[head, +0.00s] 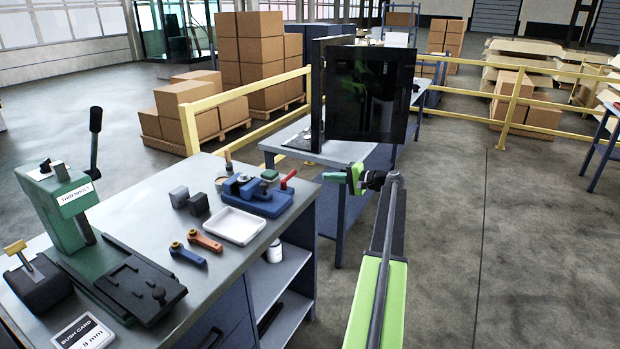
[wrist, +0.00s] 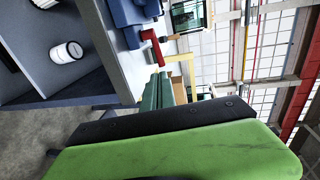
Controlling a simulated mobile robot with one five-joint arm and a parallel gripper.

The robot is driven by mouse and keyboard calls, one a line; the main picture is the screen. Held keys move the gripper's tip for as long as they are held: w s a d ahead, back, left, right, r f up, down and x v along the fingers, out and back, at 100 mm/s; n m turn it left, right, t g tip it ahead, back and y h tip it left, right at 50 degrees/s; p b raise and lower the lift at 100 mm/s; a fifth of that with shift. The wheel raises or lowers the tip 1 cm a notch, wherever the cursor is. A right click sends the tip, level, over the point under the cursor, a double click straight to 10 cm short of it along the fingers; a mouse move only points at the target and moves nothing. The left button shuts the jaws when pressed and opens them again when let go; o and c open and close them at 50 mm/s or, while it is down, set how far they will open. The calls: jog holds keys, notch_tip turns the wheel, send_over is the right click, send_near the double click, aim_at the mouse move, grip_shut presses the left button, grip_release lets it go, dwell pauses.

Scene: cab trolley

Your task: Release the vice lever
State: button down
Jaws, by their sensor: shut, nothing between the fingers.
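The blue vice (head: 258,197) stands on the grey workbench near its right edge. Its red lever (head: 288,179) sticks up at a slant on the vice's right side. In the wrist view the red lever (wrist: 152,46) shows beside part of the blue vice (wrist: 130,14). My gripper (head: 334,177) is off the bench's right edge, pointing left towards the lever. It is shut and empty, with a clear gap between it and the lever.
A white tray (head: 235,226) lies in front of the vice, with orange and blue-handled tools to its left. A green press (head: 65,205) stands at the bench's left. A dark screen (head: 368,95) stands behind my gripper. Floor to the right is clear.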

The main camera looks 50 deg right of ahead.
jog(key=b, duration=0.2)
send_near(289, 178)
jog(key=w, duration=0.2)
jog(key=w+d, duration=0.1)
jog(key=w, duration=0.1)
jog(key=w+d+f, duration=0.1)
jog(key=w, duration=0.1)
jog(key=shift+w+f, duration=0.1)
jog(key=shift+w, duration=0.1)
jog(key=shift+w+a, duration=0.15)
jog(key=shift+w, duration=0.25)
